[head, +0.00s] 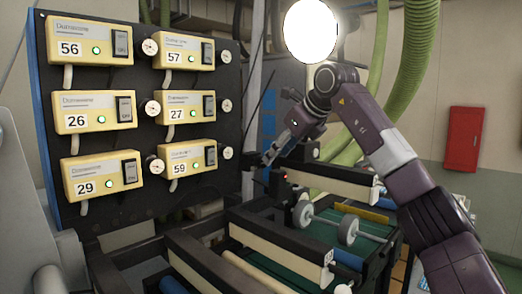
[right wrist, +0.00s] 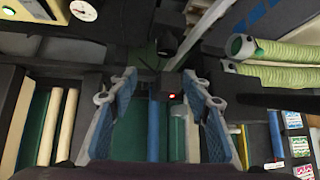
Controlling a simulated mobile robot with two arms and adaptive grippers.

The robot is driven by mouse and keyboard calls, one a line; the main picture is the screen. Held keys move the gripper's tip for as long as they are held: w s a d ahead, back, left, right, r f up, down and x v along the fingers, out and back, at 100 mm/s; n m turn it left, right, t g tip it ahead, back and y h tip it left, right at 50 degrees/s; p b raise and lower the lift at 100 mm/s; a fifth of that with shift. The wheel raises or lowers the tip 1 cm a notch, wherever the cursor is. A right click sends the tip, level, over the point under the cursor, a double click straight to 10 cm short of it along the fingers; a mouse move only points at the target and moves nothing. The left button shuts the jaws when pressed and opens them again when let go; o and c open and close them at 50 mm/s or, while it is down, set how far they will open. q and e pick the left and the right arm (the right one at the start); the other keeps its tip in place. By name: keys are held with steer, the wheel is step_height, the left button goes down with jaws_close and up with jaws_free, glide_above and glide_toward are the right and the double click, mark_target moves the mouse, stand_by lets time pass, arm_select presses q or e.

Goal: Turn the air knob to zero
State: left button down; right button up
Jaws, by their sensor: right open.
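My right gripper (head: 270,158) reaches in from the right, above the machine frame and to the right of the control panel. In the right wrist view my right gripper (right wrist: 161,84) has its two blue-padded fingers wide apart, with nothing held between them. A small dark box with a red light (right wrist: 172,96) shows beyond and between the fingers; it also shows just below the gripper in the head view (head: 284,177). Round white dials (head: 152,47) sit beside the yellow controller boxes, and one dial (right wrist: 83,11) is at the wrist view's upper left. I cannot tell which part is the air knob.
The dark panel (head: 140,205) carries several yellow boxes (head: 90,41) with number displays. Rollers, white wheels (head: 348,229) and dark beams fill the space below my right arm. Green hoses (head: 408,70) hang behind it. A red cabinet (head: 463,138) is on the far wall.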

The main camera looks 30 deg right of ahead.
mark_target(261, 158)
steer(key=w+f+p, duration=0.1)
steer(key=w, duration=0.1)
steer(key=w+f+p, duration=0.1)
steer(key=w+p, duration=0.1)
steer(key=w, duration=0.1)
steer(key=w+a+f+p, duration=0.1)
steer(key=w+p, duration=0.1)
steer(key=w, duration=0.1)
steer(key=shift+w, duration=0.1)
steer(key=shift+w+f, duration=0.35)
arm_select(q)
step_height(261, 158, up, 6)
steer(key=shift+w+r, duration=0.2)
steer(key=shift+w, duration=0.15)
steer(key=shift+d, duration=0.1)
arm_select(e)
steer(key=shift+s, duration=0.1)
steer(key=shift+c, duration=0.4)
steer(key=shift+c, duration=1.1)
steer(key=c, duration=0.9)
arm_select(q)
steer(key=shift+f, duration=0.15)
